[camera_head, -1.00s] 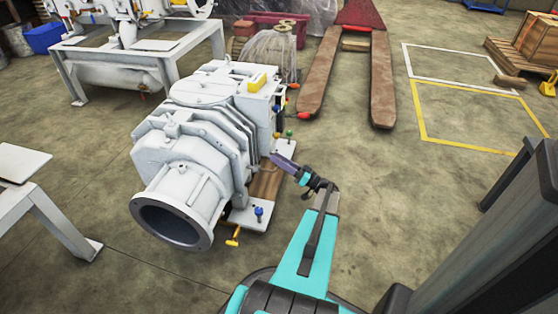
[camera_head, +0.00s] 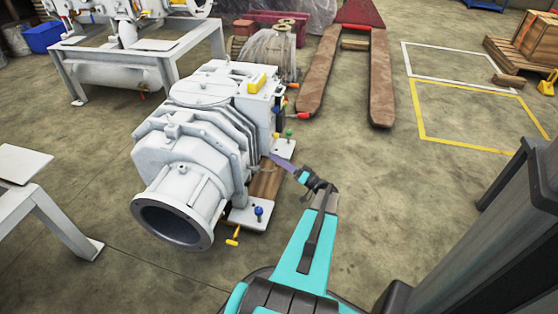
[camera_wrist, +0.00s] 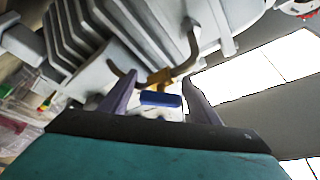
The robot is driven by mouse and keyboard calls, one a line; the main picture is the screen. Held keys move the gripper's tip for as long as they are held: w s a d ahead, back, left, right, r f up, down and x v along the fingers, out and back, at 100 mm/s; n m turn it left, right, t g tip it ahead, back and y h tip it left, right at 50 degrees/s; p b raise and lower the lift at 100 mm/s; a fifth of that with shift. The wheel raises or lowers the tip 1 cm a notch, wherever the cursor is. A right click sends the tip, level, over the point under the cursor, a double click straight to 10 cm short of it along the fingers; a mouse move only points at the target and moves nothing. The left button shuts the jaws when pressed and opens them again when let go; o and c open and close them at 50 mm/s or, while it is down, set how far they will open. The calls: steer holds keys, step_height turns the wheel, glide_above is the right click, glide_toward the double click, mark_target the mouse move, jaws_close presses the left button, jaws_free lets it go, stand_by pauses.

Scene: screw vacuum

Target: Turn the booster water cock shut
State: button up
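A small cock with a bar-shaped blue handle (camera_wrist: 160,99) and a brass body (camera_wrist: 160,77) with a bent pipe shows in the wrist view, beside the ribbed housing of the white pump unit (camera_head: 195,125). My gripper (camera_wrist: 160,80) is open, with one finger on each side of the cock. The blue handle lies between the fingers, with gaps on both sides. In the head view my gripper (camera_head: 273,157) reaches the unit's right side, and I cannot make out this cock there.
Another blue-handled fitting (camera_head: 258,212) and a yellow one (camera_head: 233,236) sit at the unit's front base. A green knob (camera_head: 289,133) and a red-handled part (camera_head: 302,115) are behind my gripper. Floor to the right is clear up to the pallet truck (camera_head: 382,95).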

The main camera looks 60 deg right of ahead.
steer(key=shift+s, duration=0.1)
steer(key=p+v, duration=0.3)
steer(key=v, duration=1)
steer(key=shift+s, duration=0.3)
steer(key=shift+f, duration=0.1)
